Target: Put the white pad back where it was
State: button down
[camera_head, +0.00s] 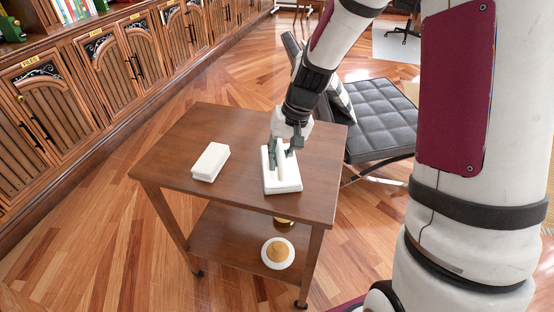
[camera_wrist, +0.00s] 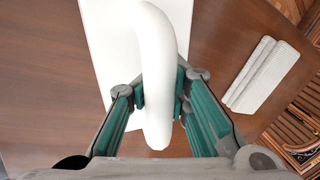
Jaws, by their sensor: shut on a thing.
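A white pad (camera_head: 284,183) with a raised, rounded handle is near the right side of the wooden cart's top. My gripper (camera_head: 284,151) comes down over it from above. In the wrist view, the two green-sided fingers of my gripper (camera_wrist: 160,98) close on either side of the curved white handle (camera_wrist: 157,50). The pad's flat base (camera_wrist: 105,35) shows under the handle. The base looks flat on or very close to the cart top; I cannot tell whether it touches.
A white two-layered block (camera_head: 211,161) lies left of the pad, apart from it; it also shows in the wrist view (camera_wrist: 262,75). The cart top (camera_head: 205,122) is otherwise clear. A round plate (camera_head: 267,258) sits on the lower shelf. A black chair (camera_head: 380,118) stands close behind right; cabinets (camera_head: 105,65) line the left.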

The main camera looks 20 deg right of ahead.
aim_at(289, 164)
jog(key=shift+f, duration=0.2)
jog(key=c, duration=1.5)
grip_release()
jog(key=shift+o, duration=0.2)
jog(key=shift+r, duration=0.1)
jog(key=s+d+r+n+p, duration=0.1)
jog(key=s+r, duration=0.3)
jog(key=r, duration=0.4)
jog(key=s+r+p, duration=0.2)
jog(key=s+r, duration=0.1)
jog(key=r, duration=0.5)
jog(key=s+r+n+h, duration=0.1)
jog(key=s+r+h, duration=0.2)
jog(key=s, duration=2.2)
jog(key=shift+r+n, duration=0.4)
jog(key=shift+r, duration=0.25)
